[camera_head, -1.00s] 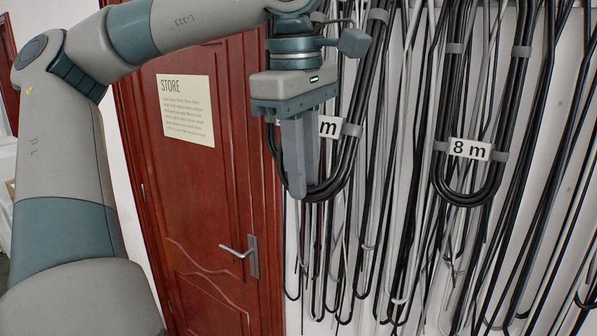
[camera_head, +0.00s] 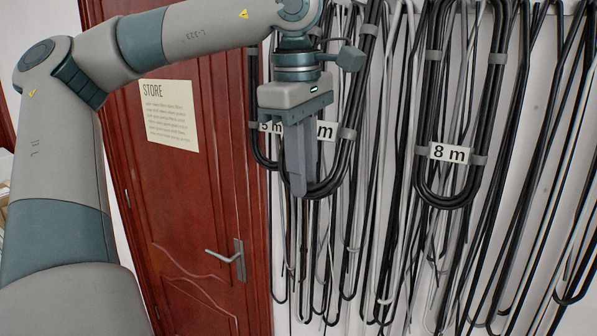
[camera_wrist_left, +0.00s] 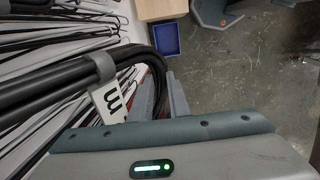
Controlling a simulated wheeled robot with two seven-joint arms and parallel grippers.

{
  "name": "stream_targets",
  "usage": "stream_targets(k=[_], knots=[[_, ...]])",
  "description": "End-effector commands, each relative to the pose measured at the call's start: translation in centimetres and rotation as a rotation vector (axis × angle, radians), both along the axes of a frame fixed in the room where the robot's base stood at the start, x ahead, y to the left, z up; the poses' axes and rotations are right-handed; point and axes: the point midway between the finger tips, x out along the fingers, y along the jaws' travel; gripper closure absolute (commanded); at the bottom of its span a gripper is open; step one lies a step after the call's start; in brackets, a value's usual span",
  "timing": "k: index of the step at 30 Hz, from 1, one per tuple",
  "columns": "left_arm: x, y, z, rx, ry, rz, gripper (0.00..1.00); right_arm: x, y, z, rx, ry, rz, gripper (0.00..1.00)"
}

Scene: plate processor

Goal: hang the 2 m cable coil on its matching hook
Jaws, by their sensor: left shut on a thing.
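My left gripper (camera_head: 297,190) points down in front of the cable wall, its fingers shut on the lower loop of a black cable coil (camera_head: 352,110). The coil's top and the hooks are out of the head view or too unclear to tell. My right gripper is not in view.
Many loose black and grey cables (camera_head: 400,240) cover the wall. A red-brown door (camera_head: 190,215) with a handle stands left.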

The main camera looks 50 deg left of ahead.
Motion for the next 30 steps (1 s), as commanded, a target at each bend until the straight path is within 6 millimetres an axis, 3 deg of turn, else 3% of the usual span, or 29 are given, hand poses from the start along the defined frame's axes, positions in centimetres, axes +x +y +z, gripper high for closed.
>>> stream_targets(k=[14,30], knots=[[2.3,0.7,-0.1,-0.002,-0.003,0.002,1.0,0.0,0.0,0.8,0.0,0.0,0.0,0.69],[3.4,1.1,-2.0,0.001,-0.003,0.0,1.0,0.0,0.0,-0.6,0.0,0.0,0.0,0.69]])
